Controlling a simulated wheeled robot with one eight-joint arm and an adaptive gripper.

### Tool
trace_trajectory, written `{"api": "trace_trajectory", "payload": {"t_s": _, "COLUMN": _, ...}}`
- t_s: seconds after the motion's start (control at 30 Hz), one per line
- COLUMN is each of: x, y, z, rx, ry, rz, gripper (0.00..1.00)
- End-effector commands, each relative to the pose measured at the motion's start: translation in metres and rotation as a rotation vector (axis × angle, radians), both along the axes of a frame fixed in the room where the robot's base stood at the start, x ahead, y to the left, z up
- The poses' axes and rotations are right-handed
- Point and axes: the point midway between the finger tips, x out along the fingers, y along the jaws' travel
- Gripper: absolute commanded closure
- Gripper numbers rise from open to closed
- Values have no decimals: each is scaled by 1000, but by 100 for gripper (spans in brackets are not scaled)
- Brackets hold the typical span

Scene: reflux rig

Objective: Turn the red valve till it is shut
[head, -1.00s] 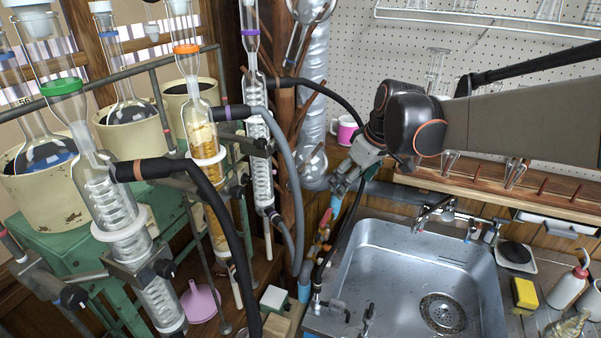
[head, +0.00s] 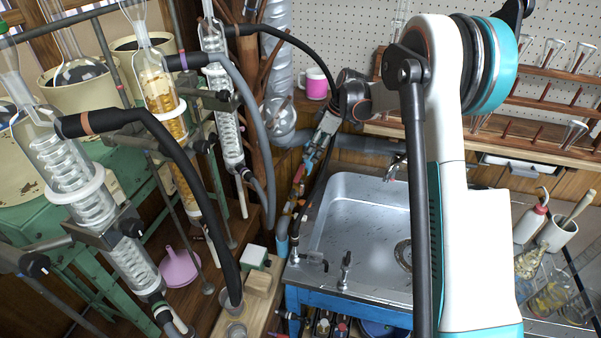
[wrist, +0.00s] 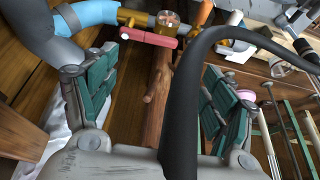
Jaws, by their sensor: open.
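The red valve handle (wrist: 150,38) shows in the wrist view as a red bar with a pale round end. It lies beside a brass fitting (wrist: 170,20) on a pipe, beyond my fingertips and nearer the left finger. My gripper (wrist: 158,82) is open, its teal-padded fingers wide apart, with nothing held between them. In the head view my gripper (head: 315,155) points down beside the pipework left of the sink. The valve is small there and hard to make out near my gripper.
A thick black hose (wrist: 183,105) crosses the wrist view in front of the right finger. A wooden branch-like post (wrist: 158,85) stands behind. The metal sink (head: 350,225) lies right of the pipework. Glass condensers (head: 75,170) with hoses stand left.

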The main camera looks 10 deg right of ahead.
Motion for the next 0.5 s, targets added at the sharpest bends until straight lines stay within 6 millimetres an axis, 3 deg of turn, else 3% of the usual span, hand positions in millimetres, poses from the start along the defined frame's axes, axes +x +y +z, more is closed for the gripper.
{"api": "trace_trajectory", "payload": {"t_s": 0.5, "x": 18, "y": 32, "z": -90, "rx": 0, "ry": 0, "rz": 0, "gripper": 23}}
